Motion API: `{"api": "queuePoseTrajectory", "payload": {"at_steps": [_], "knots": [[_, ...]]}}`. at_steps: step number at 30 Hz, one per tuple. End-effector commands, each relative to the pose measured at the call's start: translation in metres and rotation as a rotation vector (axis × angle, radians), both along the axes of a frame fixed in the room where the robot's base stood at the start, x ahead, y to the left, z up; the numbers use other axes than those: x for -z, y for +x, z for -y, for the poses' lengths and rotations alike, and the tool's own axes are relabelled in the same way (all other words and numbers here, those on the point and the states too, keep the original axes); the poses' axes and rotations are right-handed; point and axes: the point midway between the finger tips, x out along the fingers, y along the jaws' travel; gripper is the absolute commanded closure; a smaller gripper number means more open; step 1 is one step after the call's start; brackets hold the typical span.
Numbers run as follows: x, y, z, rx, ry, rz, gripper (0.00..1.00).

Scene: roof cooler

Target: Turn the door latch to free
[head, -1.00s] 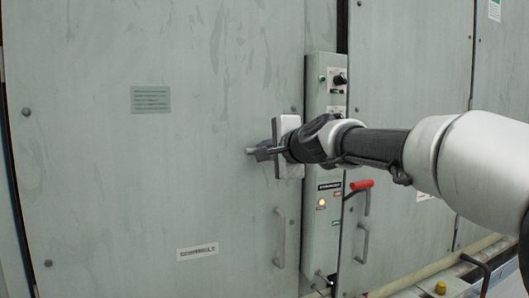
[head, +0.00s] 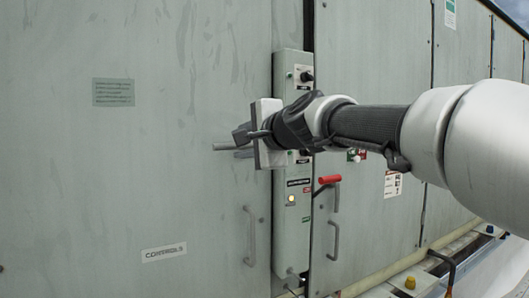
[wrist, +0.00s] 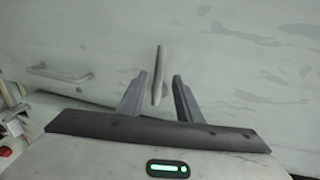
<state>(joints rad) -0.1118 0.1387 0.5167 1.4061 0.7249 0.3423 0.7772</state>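The door latch (head: 222,147) is a short grey bar handle on the large grey-green door panel (head: 150,190). It lies about level in the head view, its free end pointing left past my fingers. In the wrist view the latch (wrist: 159,72) stands between my two fingers, with visible gaps on both sides. My gripper (head: 243,141) is at the latch, its fingers apart and reaching toward the door. The wrist view shows the open gripper (wrist: 158,74) around the latch without clear contact. My gripper body hides the panel area behind it in the head view.
A narrow control box (head: 292,235) with knobs and a lit lamp stands right of the door panel. A red-gripped lever (head: 329,180) and a grey pull handle (head: 334,228) are on the neighbouring door. Another pull handle (head: 250,237) sits below my gripper. A pipe runs along the lower right.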

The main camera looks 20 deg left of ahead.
Motion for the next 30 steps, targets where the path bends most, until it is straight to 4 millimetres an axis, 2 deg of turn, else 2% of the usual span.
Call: {"api": "queuePoseTrajectory", "payload": {"at_steps": [1, 6, 15, 21, 30], "knots": [[0.005, -0.008, 0.011, 0.004, 0.001, 0.006, 0.68], [-0.005, -0.036, 0.043, 0.005, 0.002, 0.005, 0.68], [-0.02, -0.069, 0.081, 0.001, 0.001, 0.001, 0.68], [-0.023, -0.076, 0.088, 0.0, 0.003, -0.002, 0.68], [-0.023, -0.076, 0.089, -0.001, 0.002, -0.001, 0.68]]}}
